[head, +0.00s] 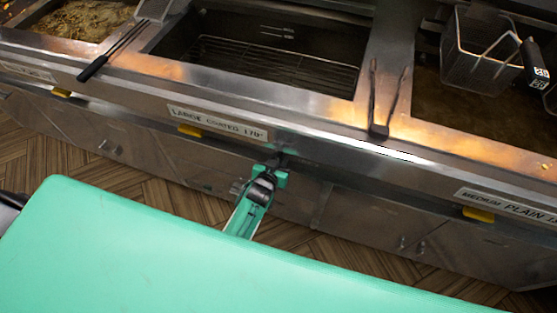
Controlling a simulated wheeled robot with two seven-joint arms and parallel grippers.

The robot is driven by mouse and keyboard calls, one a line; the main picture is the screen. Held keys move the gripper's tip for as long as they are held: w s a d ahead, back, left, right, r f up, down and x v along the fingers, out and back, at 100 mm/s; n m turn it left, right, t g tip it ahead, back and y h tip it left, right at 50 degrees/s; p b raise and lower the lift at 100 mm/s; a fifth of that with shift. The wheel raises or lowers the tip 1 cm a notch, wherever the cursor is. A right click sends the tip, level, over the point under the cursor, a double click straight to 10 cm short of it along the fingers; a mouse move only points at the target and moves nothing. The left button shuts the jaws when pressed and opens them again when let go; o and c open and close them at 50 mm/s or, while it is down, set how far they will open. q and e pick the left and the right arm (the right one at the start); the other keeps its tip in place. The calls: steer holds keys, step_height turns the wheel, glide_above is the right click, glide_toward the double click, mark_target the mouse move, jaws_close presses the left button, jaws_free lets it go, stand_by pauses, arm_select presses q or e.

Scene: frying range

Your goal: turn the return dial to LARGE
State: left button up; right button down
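My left gripper (271,171), with green and black parts, is at the front panel of the fryer range, just right of and below the label reading LARGE COATED (217,123). A small dark shape shows at its fingertips against the panel. I cannot tell whether this is the return dial, nor whether the fingers are closed on anything. No dial with readable settings shows, so its position is not visible. My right gripper is not in view.
The middle fryer well (265,58) holds a wire rack. Dark-handled tongs (97,66) and other tongs (380,128) lie on the steel rims. A wire basket (478,55) hangs at the right. Yellow tabs (190,131) sit below the labels. Wooden floor (175,197) lies below.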

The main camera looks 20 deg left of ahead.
arm_select(q)
steer(key=shift+o, duration=0.9)
steer(key=v, duration=1.3)
steer(key=shift+s+r+b, duration=0.2)
steer(key=shift+s+b, duration=0.1)
steer(key=shift+s, duration=0.05)
